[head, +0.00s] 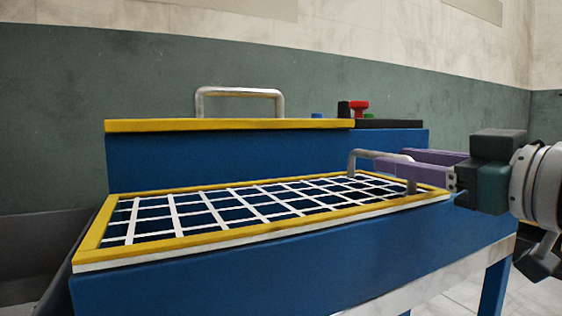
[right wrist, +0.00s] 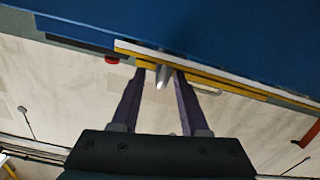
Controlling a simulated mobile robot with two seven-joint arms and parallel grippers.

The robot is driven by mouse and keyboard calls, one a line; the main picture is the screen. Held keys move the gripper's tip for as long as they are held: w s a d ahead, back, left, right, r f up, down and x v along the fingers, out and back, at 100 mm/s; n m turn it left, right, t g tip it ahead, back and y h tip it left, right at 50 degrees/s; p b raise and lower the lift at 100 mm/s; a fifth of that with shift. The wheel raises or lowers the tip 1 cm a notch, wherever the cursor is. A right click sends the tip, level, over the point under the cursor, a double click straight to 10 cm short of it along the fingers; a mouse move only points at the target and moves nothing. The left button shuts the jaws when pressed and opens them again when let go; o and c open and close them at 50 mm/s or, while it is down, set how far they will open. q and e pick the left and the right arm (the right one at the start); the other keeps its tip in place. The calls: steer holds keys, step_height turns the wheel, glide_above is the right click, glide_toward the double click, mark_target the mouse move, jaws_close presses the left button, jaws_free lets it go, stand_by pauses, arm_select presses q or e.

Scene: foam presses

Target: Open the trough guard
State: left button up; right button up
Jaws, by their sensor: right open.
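The trough guard (head: 165,243) is a yellow frame with a white grid, lying over the blue trough (head: 300,272). Its grey metal handle (head: 353,161) stands up at the guard's right end. My right gripper (head: 390,158) comes in from the right with its purple fingers open at this handle. The near finger hides part of the handle in the head view. My left gripper is in neither view.
Behind the trough stands a higher blue box with a yellow lid edge (head: 230,125) and its own metal handle (head: 240,91). A red button (head: 359,106) sits at its right on a black panel (head: 390,124).

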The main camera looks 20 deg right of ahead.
mark_target(357, 153)
steer(key=shift+w+a+b, duration=0.15)
steer(key=shift+w+b, duration=0.1)
steer(key=shift+w, duration=1.1)
steer(key=shift+w+a+b, duration=0.1)
steer(key=shift+w+b, duration=0.15)
steer(key=shift+w, duration=1.1)
jaws_close()
